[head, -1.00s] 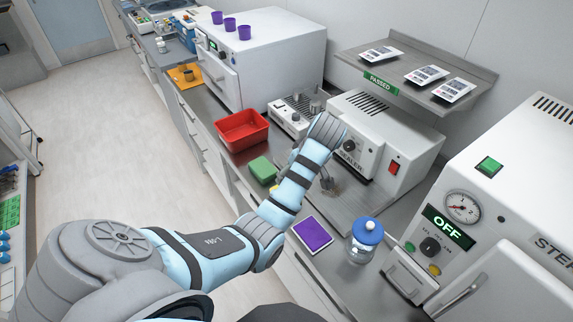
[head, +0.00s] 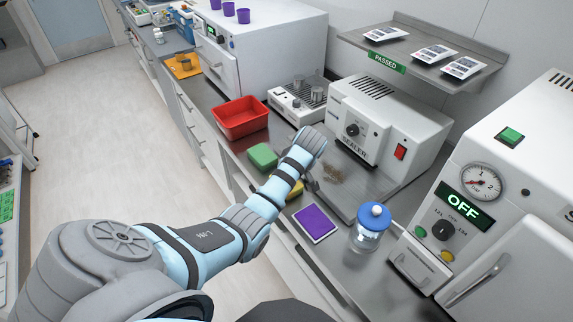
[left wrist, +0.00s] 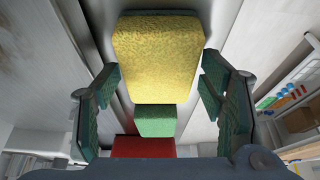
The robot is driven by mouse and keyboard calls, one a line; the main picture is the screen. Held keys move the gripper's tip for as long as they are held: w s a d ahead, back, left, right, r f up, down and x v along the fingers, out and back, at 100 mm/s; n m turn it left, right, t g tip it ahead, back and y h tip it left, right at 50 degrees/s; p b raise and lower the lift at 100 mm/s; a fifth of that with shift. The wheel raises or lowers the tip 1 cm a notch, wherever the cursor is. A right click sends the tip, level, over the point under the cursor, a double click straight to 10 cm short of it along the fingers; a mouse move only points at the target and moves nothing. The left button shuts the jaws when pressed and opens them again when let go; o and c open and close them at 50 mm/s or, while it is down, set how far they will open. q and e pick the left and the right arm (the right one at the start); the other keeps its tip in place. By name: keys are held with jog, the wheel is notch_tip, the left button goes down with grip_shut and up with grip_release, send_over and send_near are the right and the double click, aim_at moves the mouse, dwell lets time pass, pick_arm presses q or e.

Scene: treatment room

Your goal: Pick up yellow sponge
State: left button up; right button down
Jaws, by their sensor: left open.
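The yellow sponge (head: 296,189) lies on the steel counter, mostly hidden behind my left forearm in the head view. In the left wrist view the yellow sponge (left wrist: 157,52), with a dark green edge, fills the space ahead between my fingers. My left gripper (left wrist: 160,82) is open, with one finger to each side of the sponge and nothing held. In the head view only a bit of the left gripper (head: 312,185) shows below the wrist, next to the sponge. I cannot tell its exact height above the sponge. My right gripper is not in view.
A green sponge (head: 262,156) and a red bin (head: 240,119) stand farther along the counter. A purple pad (head: 315,223) and a blue-lidded jar (head: 370,229) are nearer. The sealer (head: 388,130) stands behind, with brown specks (head: 333,173) in front of it.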

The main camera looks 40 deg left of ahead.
pick_arm(q)
jog(key=shift+f, duration=0.2)
dwell(0.6)
jog(key=c, duration=0.5)
